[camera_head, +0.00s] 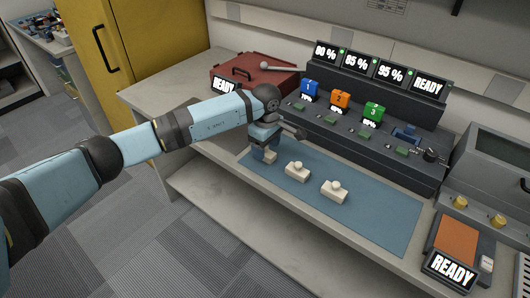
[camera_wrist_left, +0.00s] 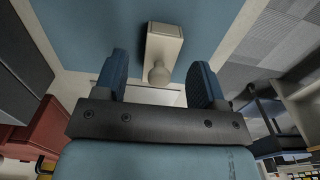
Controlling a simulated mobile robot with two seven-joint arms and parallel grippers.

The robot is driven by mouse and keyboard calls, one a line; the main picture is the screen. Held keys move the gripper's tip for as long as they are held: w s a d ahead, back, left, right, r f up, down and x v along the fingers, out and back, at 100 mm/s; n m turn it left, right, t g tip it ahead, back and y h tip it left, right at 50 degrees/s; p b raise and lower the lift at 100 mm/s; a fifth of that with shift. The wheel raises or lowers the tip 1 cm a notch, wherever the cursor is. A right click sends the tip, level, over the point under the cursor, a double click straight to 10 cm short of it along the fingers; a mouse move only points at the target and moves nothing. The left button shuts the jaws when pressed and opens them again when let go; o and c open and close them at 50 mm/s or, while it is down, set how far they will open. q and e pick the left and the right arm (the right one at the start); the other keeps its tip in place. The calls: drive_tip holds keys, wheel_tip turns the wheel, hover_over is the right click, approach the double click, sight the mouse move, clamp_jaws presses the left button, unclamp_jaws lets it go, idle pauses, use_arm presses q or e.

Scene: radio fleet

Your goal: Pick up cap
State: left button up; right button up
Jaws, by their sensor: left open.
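Three small cream caps with round knobs stand in a row on the blue mat (camera_head: 375,208). The left one (camera_head: 270,157) is partly hidden by my left gripper (camera_head: 264,151). The middle cap (camera_head: 297,172) and the right cap (camera_head: 334,190) stand clear of it. My left gripper is open and points down at the left cap. In the left wrist view a cap (camera_wrist_left: 163,45) lies between the two spread blue fingers (camera_wrist_left: 160,60), knob toward the palm; a gap shows on each side. My right gripper is not in view.
Behind the mat is a dark charger rack (camera_head: 350,135) with blue, orange and green radios (camera_head: 341,99). A red case (camera_head: 248,76) lies at the back left. An orange pad (camera_head: 456,240) and a READY sign (camera_head: 449,270) are at the right. The mat's right part is clear.

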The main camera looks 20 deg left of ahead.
use_arm(q)
wheel_tip(320, 180, down, 2)
drive_tip(key=c, duration=1)
drive_tip(key=shift+r, duration=0.15)
